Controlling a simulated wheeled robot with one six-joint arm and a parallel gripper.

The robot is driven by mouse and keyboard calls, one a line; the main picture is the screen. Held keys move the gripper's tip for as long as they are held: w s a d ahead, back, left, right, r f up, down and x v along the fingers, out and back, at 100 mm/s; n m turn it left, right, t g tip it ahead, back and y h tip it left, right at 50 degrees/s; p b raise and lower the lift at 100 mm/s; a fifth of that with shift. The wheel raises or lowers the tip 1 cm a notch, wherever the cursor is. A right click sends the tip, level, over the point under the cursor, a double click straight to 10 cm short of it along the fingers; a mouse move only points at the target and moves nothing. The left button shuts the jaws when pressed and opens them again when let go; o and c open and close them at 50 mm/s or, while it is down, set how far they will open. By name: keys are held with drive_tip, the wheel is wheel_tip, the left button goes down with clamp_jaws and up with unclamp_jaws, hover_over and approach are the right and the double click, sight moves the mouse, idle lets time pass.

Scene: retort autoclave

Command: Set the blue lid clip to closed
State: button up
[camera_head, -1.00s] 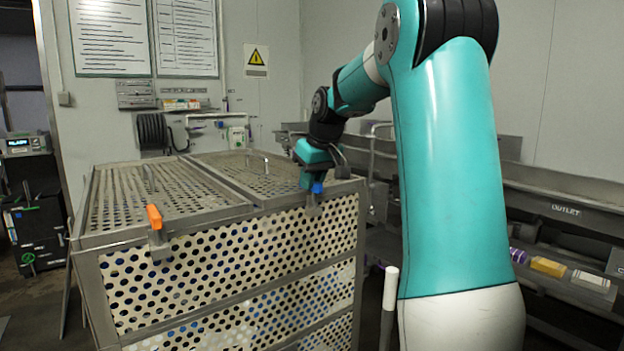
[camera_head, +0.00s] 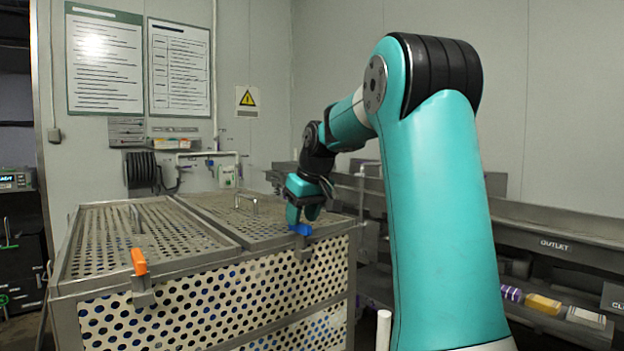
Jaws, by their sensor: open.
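The blue lid clip (camera_head: 300,229) sits on the front top edge of the perforated metal basket (camera_head: 222,300), near its right corner. Its metal catch plate hangs below it on the basket wall. My gripper (camera_head: 303,220) is right above and behind the clip, pointing down, with its teal fingers apart. I cannot tell whether a finger touches the clip. The clip's blue part looks low and lies along the edge; the fingers hide some of it, so its exact angle is unclear.
An orange clip (camera_head: 139,262) stands tilted up on the same front edge, further left. The perforated lid (camera_head: 245,218) has raised handles. A rail marked OUTLET (camera_head: 562,246) and a shelf with small packs (camera_head: 543,304) are at the right. A white post (camera_head: 383,330) stands near my arm.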

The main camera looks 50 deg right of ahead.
drive_tip(key=p+v, duration=0.3)
drive_tip(key=v, duration=1.2)
drive_tip(key=shift+s+r, duration=0.2)
drive_tip(key=shift+s, duration=0.05)
drive_tip(key=a+f+n+y+b, duration=0.1)
drive_tip(key=a+f+n, duration=0.1)
drive_tip(key=a+f, duration=0.5)
drive_tip(key=a+f+n+g+y+b, duration=0.1)
drive_tip(key=a+f+y, duration=0.1)
drive_tip(key=a, duration=0.8)
drive_tip(key=a+f+n+y+b, duration=0.1)
drive_tip(key=a+f+n, duration=0.1)
drive_tip(key=a+f, duration=0.5)
drive_tip(key=s+a+f+n+g+y+b, duration=0.1)
drive_tip(key=s+a+f+n+g+b, duration=0.1)
drive_tip(key=s+a+f, duration=0.9)
drive_tip(key=s+a+n+g, duration=0.1)
drive_tip(key=s+a+n, duration=0.1)
drive_tip(key=s+a, duration=0.2)
drive_tip(key=shift+s+f+n, duration=0.25)
drive_tip(key=shift+f+n, duration=0.15)
